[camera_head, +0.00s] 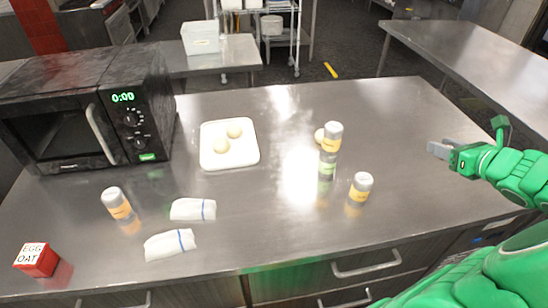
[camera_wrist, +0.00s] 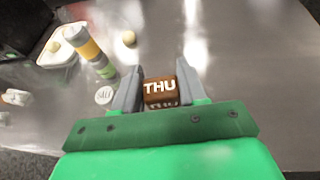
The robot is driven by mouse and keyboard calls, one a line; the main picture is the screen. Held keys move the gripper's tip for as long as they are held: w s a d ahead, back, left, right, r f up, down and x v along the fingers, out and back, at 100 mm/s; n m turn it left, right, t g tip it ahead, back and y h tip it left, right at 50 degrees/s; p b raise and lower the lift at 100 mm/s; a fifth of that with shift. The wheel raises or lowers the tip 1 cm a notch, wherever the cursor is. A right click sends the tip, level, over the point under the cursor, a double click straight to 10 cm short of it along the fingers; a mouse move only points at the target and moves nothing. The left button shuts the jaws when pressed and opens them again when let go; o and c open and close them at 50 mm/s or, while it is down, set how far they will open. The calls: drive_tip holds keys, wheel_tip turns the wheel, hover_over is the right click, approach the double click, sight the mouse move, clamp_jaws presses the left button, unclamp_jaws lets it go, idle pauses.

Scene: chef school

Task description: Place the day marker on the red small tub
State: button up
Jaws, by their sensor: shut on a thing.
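The day marker (camera_wrist: 160,95) is a small brown block with white letters THU. In the wrist view it sits between the fingers of my gripper (camera_wrist: 160,84), which is shut on it. In the head view my gripper (camera_head: 445,151) is above the counter's right side, and I cannot make out the marker there. The red small tub (camera_head: 37,262) stands at the counter's front left corner, far from my gripper. Its white top label reads EGG OAT.
A steel counter (camera_head: 270,215) holds a microwave (camera_head: 80,110), a white tray (camera_head: 229,163) with two pale balls, and two folded cloths (camera_head: 170,244). Shakers stand at left (camera_head: 116,203), centre (camera_head: 330,145) and right (camera_head: 361,187). The counter's right side is clear.

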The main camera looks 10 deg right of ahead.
wheel_tip(320, 180, up, 6)
drive_tip(key=shift+f, duration=0.2)
drive_tip(key=w+a+r+n+g+y, duration=0.1)
drive_tip(key=w+a+n+y, duration=0.15)
drive_tip(key=w+a, duration=0.9)
drive_tip(key=w+a+r+n+g+y, duration=0.1)
drive_tip(key=w+a+n+y, duration=0.15)
drive_tip(key=w+a, duration=0.85)
drive_tip(key=s+a+n+g+y, duration=0.2)
drive_tip(key=a+n+g+y, duration=0.15)
drive_tip(key=a, duration=2.45)
drive_tip(key=s+a+n+g+y, duration=0.15)
drive_tip(key=s+a, duration=0.35)
drive_tip(key=a, duration=0.6)
drive_tip(key=s+a+n+g+y, duration=0.15)
drive_tip(key=s+a, duration=0.25)
drive_tip(key=a, duration=0.8)
drive_tip(key=shift+s+a+f+n+g, duration=1.25)
drive_tip(key=shift+s+a+n+g, duration=1.25)
drive_tip(key=shift+s+a, duration=7.1)
hover_over(29, 255)
drive_tip(key=shift+f, duration=7.25)
